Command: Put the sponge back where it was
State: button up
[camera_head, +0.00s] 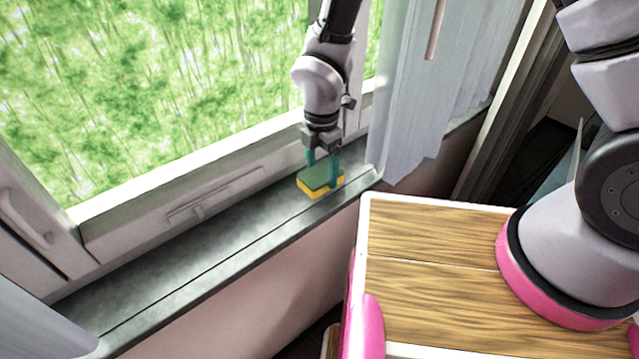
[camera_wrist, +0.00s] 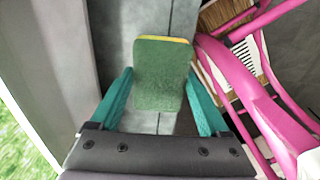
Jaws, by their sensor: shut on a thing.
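The sponge (camera_head: 318,181) is yellow with a green scouring side on top. In the head view it is at the grey window sill (camera_head: 215,236), towards the sill's right end. My gripper (camera_head: 322,168) points down over the sill, its teal fingers shut on the sponge. In the wrist view the sponge (camera_wrist: 162,74) shows its green face between the two teal fingers of my gripper (camera_wrist: 163,100), with a thin yellow edge at the top. I cannot tell whether its underside touches the sill.
The window frame (camera_head: 190,175) rises behind the sill, and a pale curtain (camera_head: 410,100) hangs close to the right of my gripper. A wooden-topped surface with pink parts (camera_head: 430,235) stands at the lower right. The sill to the left of the sponge is clear.

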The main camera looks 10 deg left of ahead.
aim_at(322, 184)
jog(key=shift+f, duration=2.4)
jog(key=o, duration=1)
jog(key=shift+o, duration=0.2)
notch_tip(322, 184, up, 12)
jog(key=shift+r, duration=0.1)
